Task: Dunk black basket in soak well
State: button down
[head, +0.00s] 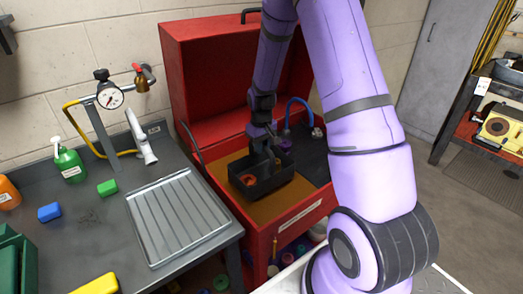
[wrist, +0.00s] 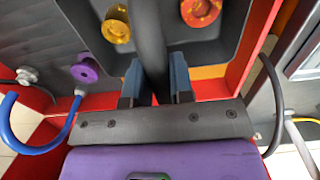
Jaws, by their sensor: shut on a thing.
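The black basket (head: 252,190) is in the open red washer cabinet, over the soak well's amber surface (head: 293,195). I cannot tell whether its bottom is under that surface or just above it. My gripper (head: 266,150) is shut on the basket's upright handle. In the wrist view my gripper (wrist: 157,85) has its two blue-grey fingers on either side of the dark handle (wrist: 150,35). An orange part (head: 249,180) shows inside the basket. In the wrist view a yellow-orange part (wrist: 117,25) and an orange-yellow part (wrist: 200,10) lie in it.
The red lid (head: 205,75) stands open behind. A blue hose (head: 297,103) and a purple part (head: 287,145) are right of the basket, on the dark right side (head: 315,165). Left is a bench with a ribbed tray (head: 178,215), green spray bottle (head: 70,165) and pressure gauge (head: 110,97).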

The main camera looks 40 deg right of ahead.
jog(key=shift+r, duration=4.8)
jog(key=shift+d, duration=0.1)
